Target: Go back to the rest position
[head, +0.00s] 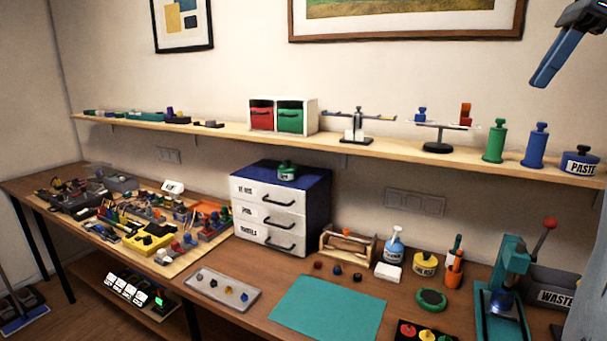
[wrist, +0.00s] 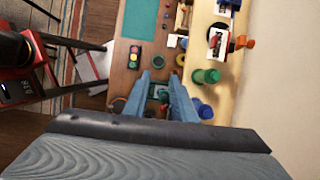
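My gripper (head: 556,58) is at the top right corner of the head view, raised in front of the wall above the shelf, and partly cut off by the frame edge. In the wrist view my gripper (wrist: 160,77) shows two blue fingers with a gap between them. It is open, nothing is held between the fingers, and it points down over the bench from above.
A wooden shelf (head: 225,131) carries a balance scale (head: 356,127), green (head: 495,142) and blue (head: 535,146) weights and a paste pot (head: 580,162). Below, the workbench (head: 245,322) holds a drawer unit (head: 268,218), a teal mat (head: 327,308) and a teal press (head: 508,275).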

